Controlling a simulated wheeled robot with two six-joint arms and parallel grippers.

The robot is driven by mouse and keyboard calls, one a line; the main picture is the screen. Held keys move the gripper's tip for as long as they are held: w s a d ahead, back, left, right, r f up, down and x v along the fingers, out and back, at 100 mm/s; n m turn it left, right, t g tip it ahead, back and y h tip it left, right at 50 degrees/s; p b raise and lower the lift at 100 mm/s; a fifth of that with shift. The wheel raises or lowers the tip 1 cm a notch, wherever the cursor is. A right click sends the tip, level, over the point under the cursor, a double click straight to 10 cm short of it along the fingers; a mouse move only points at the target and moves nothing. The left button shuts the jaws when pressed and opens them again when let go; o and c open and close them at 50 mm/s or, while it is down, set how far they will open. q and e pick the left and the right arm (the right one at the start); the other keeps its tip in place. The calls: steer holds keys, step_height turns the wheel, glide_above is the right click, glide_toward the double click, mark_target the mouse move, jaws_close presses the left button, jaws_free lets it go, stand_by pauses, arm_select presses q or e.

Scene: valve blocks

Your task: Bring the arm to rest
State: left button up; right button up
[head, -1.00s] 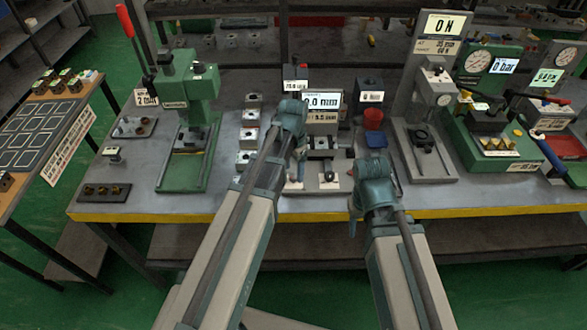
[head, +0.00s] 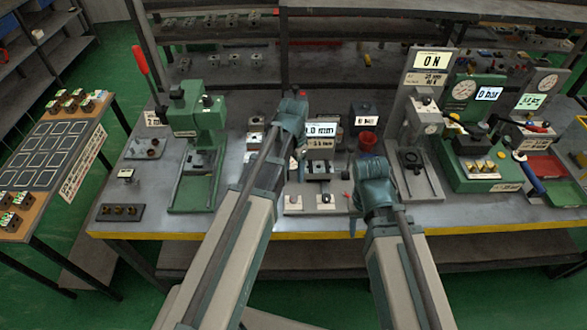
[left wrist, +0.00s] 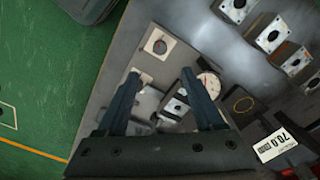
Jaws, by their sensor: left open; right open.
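My left arm reaches up the middle of the head view, and its gripper (head: 298,150) is over the bench (head: 250,222), largely hidden behind its own wrist. In the left wrist view the two dark fingers of my left gripper (left wrist: 162,80) stand wide apart with nothing held between them. Below them is a small fixture with a round dial (left wrist: 209,84). My right arm points forward at the bench's front edge. Its gripper (head: 353,222) hangs below the teal wrist, mostly hidden, and no object shows in it.
A green press (head: 200,145) with a red lever stands left of the arms. A red cup (head: 366,139), a grey force tester (head: 418,150) and a green pressure rig (head: 482,155) stand to the right. A side table (head: 45,150) holds several blocks. Green floor is open between the tables.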

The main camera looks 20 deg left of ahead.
stand_by(0.4)
arm_select(q)
steer(key=s+d+n, duration=0.1)
steer(key=s+d, duration=0.4)
steer(key=s, duration=0.2)
steer(key=s+d+n+y, duration=0.1)
steer(key=s+d+n, duration=0.1)
steer(key=s+d, duration=0.3)
steer(key=s, duration=0.3)
steer(key=shift+d+f+n, duration=0.15)
steer(key=shift+d+n, duration=0.15)
steer(key=shift+d, duration=0.05)
